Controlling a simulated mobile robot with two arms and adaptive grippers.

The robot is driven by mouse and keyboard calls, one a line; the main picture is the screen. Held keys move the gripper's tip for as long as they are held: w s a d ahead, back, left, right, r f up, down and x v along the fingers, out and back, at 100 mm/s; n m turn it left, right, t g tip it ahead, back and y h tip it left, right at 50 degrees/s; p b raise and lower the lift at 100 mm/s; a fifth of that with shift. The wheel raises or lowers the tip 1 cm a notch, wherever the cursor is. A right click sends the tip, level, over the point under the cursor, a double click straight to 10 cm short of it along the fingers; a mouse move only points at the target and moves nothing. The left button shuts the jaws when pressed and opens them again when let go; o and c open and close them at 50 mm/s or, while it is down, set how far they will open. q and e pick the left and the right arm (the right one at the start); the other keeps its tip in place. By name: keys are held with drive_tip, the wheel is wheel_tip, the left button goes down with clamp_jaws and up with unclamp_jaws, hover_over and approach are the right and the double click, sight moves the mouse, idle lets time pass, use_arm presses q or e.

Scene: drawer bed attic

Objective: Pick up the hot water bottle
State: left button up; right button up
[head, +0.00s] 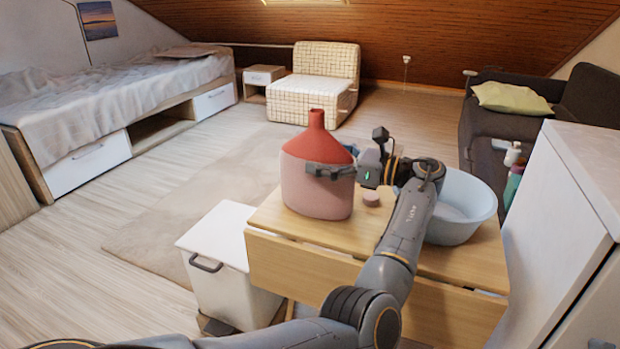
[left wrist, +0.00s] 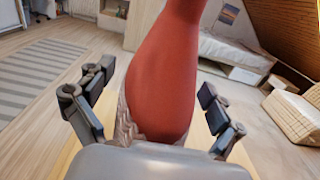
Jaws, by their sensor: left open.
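The hot water bottle (head: 317,188) is a pink, rounded container with a red top and neck, standing upright on the small wooden table (head: 300,254). In the left wrist view the bottle (left wrist: 163,85) fills the middle, its red part towards me. My left gripper (head: 336,166) reaches it from the right at the upper part of its body. One finger passes across the bottle's near side; the other is mostly hidden behind it. In the left wrist view the open fingers stand on both sides of the bottle, with visible gaps. My right gripper is not in view.
A pale blue basin (head: 462,208) and a small pink round object (head: 371,198) are on the table, right of the bottle. A white bin (head: 222,262) stands left of the table. A white cabinet (head: 560,225) is at the right. Open floor lies beyond.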

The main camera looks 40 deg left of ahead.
use_arm(q)
drive_tip(key=shift+d, duration=0.1)
drive_tip(key=c, duration=1.9)
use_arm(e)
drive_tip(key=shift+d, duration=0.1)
use_arm(q)
drive_tip(key=shift+r, duration=0.1)
